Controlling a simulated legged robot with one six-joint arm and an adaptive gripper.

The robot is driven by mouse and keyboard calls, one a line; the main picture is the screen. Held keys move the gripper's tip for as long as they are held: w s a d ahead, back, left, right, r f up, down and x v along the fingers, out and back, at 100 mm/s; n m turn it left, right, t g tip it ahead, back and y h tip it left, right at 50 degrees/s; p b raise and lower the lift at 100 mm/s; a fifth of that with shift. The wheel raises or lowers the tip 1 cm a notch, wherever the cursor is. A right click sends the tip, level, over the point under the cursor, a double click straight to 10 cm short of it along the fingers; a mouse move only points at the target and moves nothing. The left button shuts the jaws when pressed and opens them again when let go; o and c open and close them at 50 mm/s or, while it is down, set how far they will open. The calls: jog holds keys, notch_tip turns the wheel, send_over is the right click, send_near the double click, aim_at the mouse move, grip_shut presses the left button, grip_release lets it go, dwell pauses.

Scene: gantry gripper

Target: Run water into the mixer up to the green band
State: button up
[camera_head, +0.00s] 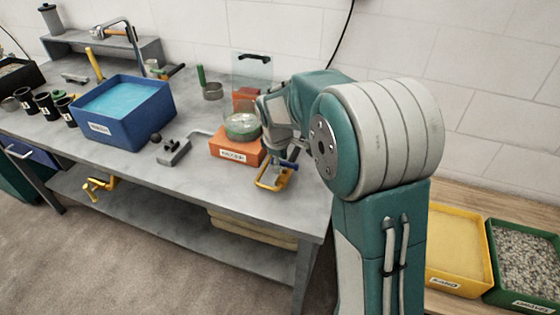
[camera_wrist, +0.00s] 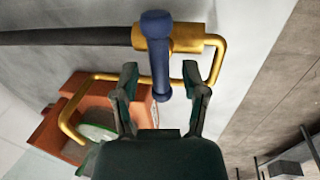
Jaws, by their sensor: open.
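An orange box (camera_head: 236,149) with a small label sits near the table's front edge. A round green-and-clear vessel (camera_head: 243,126) stands on it; I take this for the mixer, though its green band and water level cannot be made out. Just right of the box is a yellow bent bar (camera_head: 268,184) with a blue lever (camera_head: 289,164). In the wrist view the blue lever (camera_wrist: 158,60) crosses a brass fitting (camera_wrist: 190,40) at the end of a dark hose. My gripper (camera_wrist: 161,72) is open, with the lever's near end between its fingers and gaps on both sides.
A blue bin (camera_head: 122,122) of light-blue contents stands left on the grey table, with several black cups beside it. A grey block (camera_head: 173,152) lies left of the orange box. Yellow and green bins (camera_head: 455,250) stand at right.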

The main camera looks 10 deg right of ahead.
notch_tip(320, 180, up, 12)
jog(key=s+a, duration=0.1)
jog(key=shift+s+a+f, duration=0.2)
jog(key=shift+s+a, duration=0.05)
jog(key=shift+s, duration=0.15)
jog(key=s+d+r+m+t+y, duration=0.1)
jog(key=s+m, duration=1)
jog(key=s, duration=1.5)
jog(key=d+t, duration=0.1)
jog(key=t, duration=0.1)
jog(key=shift+s+r+t, duration=0.25)
jog(key=shift+s+t, duration=0.15)
jog(key=shift+d, duration=0.1)
